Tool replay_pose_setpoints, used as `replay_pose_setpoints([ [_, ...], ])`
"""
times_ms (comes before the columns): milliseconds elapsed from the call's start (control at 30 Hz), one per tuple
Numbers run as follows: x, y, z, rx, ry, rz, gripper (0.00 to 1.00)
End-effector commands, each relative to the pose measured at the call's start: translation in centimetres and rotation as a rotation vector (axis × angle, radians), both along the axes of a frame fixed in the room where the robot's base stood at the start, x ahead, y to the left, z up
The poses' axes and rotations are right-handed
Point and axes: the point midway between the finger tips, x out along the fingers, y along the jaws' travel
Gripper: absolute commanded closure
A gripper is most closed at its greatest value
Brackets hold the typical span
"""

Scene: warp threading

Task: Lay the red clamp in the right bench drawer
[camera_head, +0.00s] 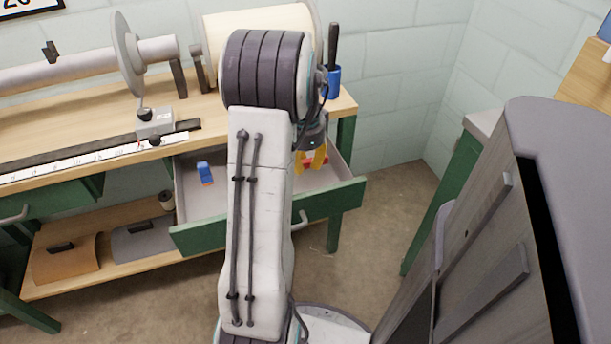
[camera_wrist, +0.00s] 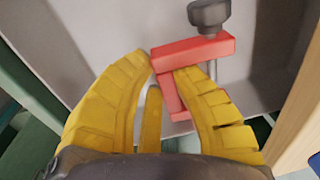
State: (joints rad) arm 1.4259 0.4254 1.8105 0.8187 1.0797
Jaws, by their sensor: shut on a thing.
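The red clamp (camera_wrist: 205,50) is at my fingertips in the wrist view. It has a dark knob (camera_wrist: 209,14) on top and a metal screw. My gripper (camera_wrist: 162,72) has yellow fingers and is shut on the clamp's red frame. In the head view, my gripper (camera_head: 311,160) points down over the right part of the open right bench drawer (camera_head: 335,201), and a bit of the red clamp (camera_head: 318,163) shows between the fingers. I cannot tell whether the clamp touches the drawer floor. My arm hides the middle of the drawer.
A small blue and orange item (camera_head: 205,173) is in the drawer's left part. A blue cup (camera_head: 332,80) stands on the bench top (camera_head: 345,103) at the right end. A grey cabinet (camera_head: 480,240) is at the right. Open floor (camera_head: 385,220) lies between bench and cabinet.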

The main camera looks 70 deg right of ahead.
Motion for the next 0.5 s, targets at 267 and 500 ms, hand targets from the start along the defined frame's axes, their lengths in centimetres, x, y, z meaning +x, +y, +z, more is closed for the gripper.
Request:
replay_pose_setpoints([
  [267, 0.0, 0.0, -2.3, -0.001, 0.0, 0.0, 1.0],
  [500, 0.0, 0.0, -4.0, -0.001, 0.0, 0.0, 1.0],
])
